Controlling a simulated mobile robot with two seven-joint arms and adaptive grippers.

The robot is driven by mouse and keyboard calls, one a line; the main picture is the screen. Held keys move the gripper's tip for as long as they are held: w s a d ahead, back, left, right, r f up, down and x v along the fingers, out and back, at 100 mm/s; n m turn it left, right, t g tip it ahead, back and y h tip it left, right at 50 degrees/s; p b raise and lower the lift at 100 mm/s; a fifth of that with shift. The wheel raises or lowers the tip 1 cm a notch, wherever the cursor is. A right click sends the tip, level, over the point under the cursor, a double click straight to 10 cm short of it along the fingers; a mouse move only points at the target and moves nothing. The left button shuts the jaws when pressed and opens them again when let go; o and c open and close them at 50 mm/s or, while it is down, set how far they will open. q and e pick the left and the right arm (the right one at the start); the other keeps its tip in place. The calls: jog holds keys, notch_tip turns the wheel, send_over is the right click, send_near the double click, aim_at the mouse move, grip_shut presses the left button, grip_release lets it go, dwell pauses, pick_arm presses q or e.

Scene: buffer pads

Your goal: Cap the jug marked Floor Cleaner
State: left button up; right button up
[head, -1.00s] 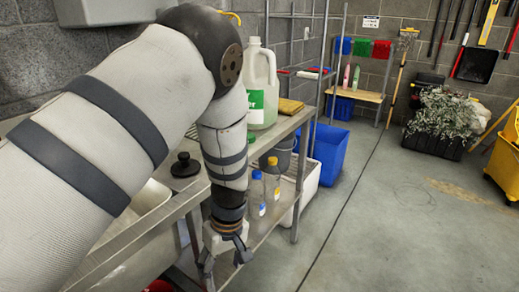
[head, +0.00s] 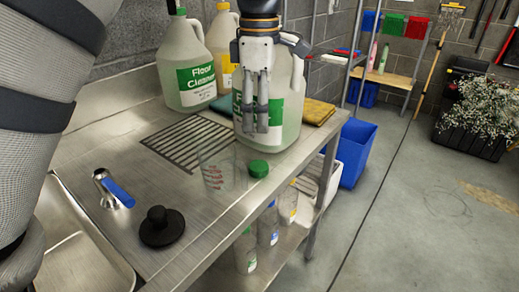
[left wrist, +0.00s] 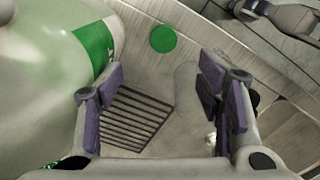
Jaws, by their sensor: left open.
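A jug labelled Floor Cleaner (head: 190,75) stands at the back left of the steel counter with a green cap on. Another green-labelled jug (head: 289,120) stands nearer, behind my gripper; its label is mostly covered and its top is hidden. It fills the left of the left wrist view (left wrist: 40,75). A loose green cap (head: 258,168) lies on the counter in front of it, and shows beyond my fingers in the wrist view (left wrist: 163,39). My left gripper (head: 256,130) is open and empty, pointing down above the counter. My right gripper (left wrist: 250,10) seems to show at the wrist view's top right.
A clear cup with red marks (head: 218,173) stands just left of the loose cap. A black plug (head: 160,227), blue-handled tap (head: 116,190) and sink (head: 70,250) are nearer. A yellow-capped jug (head: 222,40) stands behind. A yellow cloth (head: 318,110) lies at right.

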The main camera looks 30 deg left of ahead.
pick_arm(q)
send_over(258, 165)
jog(key=f, duration=0.6)
jog(key=shift+w+f, duration=0.25)
jog(key=shift+f, duration=0.1)
jog(key=f, duration=0.5)
jog(key=shift+s+f, duration=0.1)
jog(key=shift+s, duration=0.2)
jog(key=shift+c, duration=0.5)
jog(key=c, duration=0.7)
